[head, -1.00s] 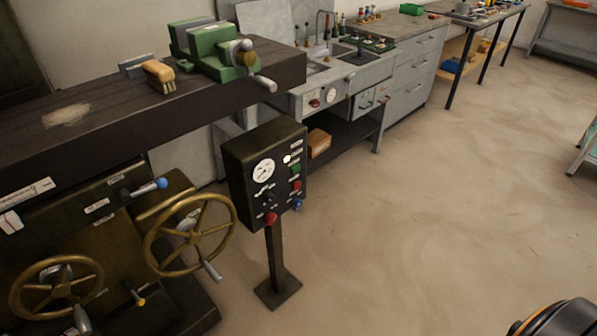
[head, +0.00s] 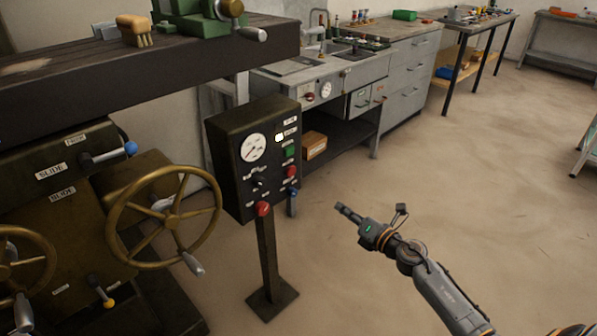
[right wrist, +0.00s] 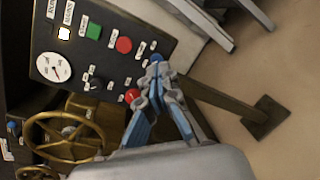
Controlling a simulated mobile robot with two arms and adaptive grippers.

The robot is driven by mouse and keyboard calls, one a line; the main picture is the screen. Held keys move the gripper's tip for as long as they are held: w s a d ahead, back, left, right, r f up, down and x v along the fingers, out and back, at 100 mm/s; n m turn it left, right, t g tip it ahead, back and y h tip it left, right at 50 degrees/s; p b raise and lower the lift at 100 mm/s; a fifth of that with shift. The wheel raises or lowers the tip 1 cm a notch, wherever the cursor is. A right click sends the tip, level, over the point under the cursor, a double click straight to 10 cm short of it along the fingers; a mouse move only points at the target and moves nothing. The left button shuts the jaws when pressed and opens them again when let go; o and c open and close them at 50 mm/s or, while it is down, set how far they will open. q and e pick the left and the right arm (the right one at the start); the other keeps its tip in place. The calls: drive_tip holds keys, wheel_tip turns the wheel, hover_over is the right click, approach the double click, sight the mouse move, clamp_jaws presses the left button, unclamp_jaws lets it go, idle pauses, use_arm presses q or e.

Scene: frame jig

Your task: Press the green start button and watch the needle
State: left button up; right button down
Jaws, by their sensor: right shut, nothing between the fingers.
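The gauge also shows in the right wrist view (right wrist: 54,67). My right gripper (head: 342,208) is shut and empty, apart from the box, to its right and lower in the head view. Its fingertips (right wrist: 156,66) overlap the box's lower edge in the wrist view. My left gripper is out of view.
A red button (head: 291,172), a lit white lamp (head: 279,138), a red knob (head: 263,208) and a blue knob (head: 293,192) share the box. A brass handwheel (head: 165,212) stands close on the left. Floor to the right is clear.

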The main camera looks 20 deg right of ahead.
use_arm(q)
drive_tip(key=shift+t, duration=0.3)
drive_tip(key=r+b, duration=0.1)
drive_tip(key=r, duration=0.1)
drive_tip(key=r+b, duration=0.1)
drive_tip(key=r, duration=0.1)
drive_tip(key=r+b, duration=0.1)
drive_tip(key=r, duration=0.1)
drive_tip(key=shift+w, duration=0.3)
use_arm(e)
wheel_tip(320, 180, up, 11)
drive_tip(key=a+n+y, duration=0.2)
drive_tip(key=n, duration=0.8)
drive_tip(key=shift+w+a+n+t+y, duration=0.2)
drive_tip(key=shift+a+n+t+y, duration=0.1)
drive_tip(key=shift+y, duration=0.1)
drive_tip(key=shift+r, duration=0.1)
approach(291, 152)
drive_tip(key=b+x, duration=0.1)
drive_tip(key=x, duration=0.4)
drive_tip(key=shift+w+a, duration=0.15)
drive_tip(key=shift+w, duration=0.15)
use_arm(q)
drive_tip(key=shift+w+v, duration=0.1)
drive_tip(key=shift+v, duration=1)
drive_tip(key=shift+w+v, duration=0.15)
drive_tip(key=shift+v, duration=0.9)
use_arm(e)
drive_tip(key=shift+w+a, duration=0.2)
drive_tip(key=shift+w, duration=0.45)
